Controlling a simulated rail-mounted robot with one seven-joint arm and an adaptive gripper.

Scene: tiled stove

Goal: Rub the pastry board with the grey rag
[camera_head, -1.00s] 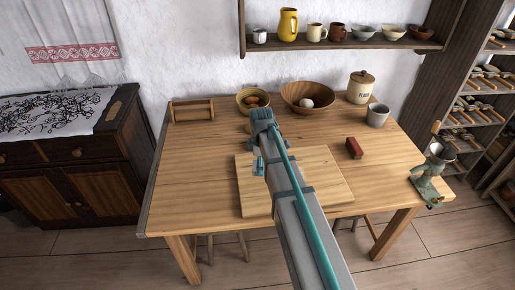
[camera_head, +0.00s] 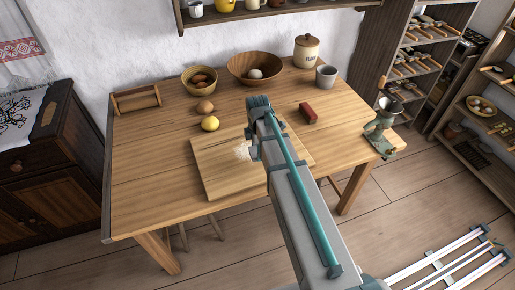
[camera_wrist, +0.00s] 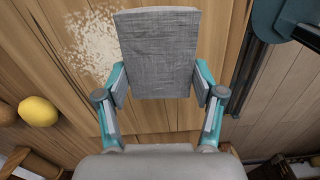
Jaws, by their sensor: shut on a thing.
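The pastry board (camera_head: 215,185) lies flat on the wooden table, a pale square plank. A white floury patch (camera_head: 243,151) shows on it beside my arm, and the patch also shows at the upper left of the wrist view (camera_wrist: 88,45). My gripper (camera_wrist: 159,88) is shut on the grey rag (camera_wrist: 157,50), a woven cloth pad held between both fingers. The rag is over the board, next to the patch. I cannot tell whether it touches the wood. In the head view my arm hides the rag and part of the board.
A lemon (camera_head: 210,123) and an egg (camera_head: 205,107) lie just behind the board. A red block (camera_head: 308,113) lies behind its right side. Bowls (camera_head: 254,68), a flour jar (camera_head: 307,50) and a grey cup (camera_head: 326,76) stand at the back. A grinder (camera_head: 382,128) is at the right edge.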

